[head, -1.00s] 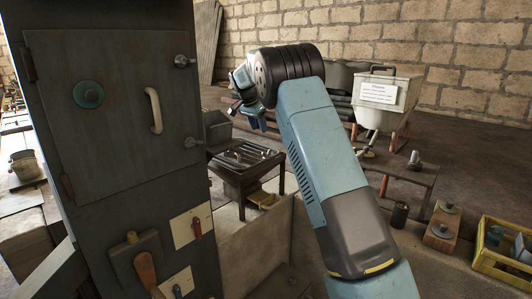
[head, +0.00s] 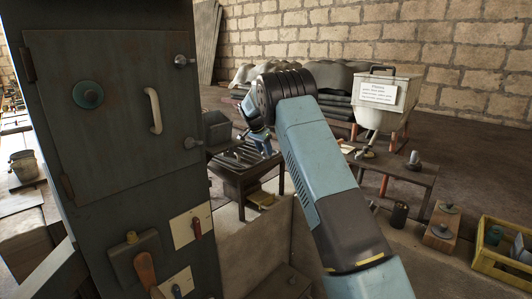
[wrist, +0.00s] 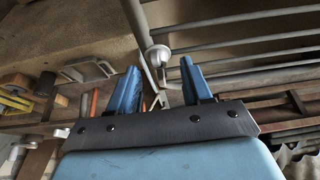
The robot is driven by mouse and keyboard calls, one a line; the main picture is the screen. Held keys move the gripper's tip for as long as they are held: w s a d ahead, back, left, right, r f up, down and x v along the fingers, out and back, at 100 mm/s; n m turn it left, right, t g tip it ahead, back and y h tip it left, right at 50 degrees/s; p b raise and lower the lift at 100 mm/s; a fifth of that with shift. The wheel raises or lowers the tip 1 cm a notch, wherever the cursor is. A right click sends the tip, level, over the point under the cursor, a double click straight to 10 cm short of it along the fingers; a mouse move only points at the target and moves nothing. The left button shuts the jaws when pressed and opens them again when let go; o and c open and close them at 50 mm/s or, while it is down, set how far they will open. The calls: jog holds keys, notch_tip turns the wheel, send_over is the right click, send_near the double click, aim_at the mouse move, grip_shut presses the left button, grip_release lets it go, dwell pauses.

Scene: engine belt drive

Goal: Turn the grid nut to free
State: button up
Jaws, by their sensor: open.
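The grid (head: 232,160) is a set of metal bars on top of a dark stand in the middle of the head view. In the wrist view its grey bars (wrist: 245,43) run across the upper right. A rounded grey knob-like piece (wrist: 157,56), which looks like the grid nut, sits at the left end of the bars. My gripper (wrist: 160,68) is open, and the piece shows between its two blue fingertips; I cannot tell whether they touch it. In the head view my gripper (head: 262,141) is over the stand's right part, and the nut cannot be made out.
A dark cabinet (head: 105,120) with a white handle stands close on the left. A white bin (head: 374,100) with a label stands behind a low bench (head: 400,172) on the right. A yellow crate (head: 497,256) lies at the lower right. A block wall closes the back.

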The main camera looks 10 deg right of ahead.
jog(key=shift+x, duration=0.9)
grip_shut()
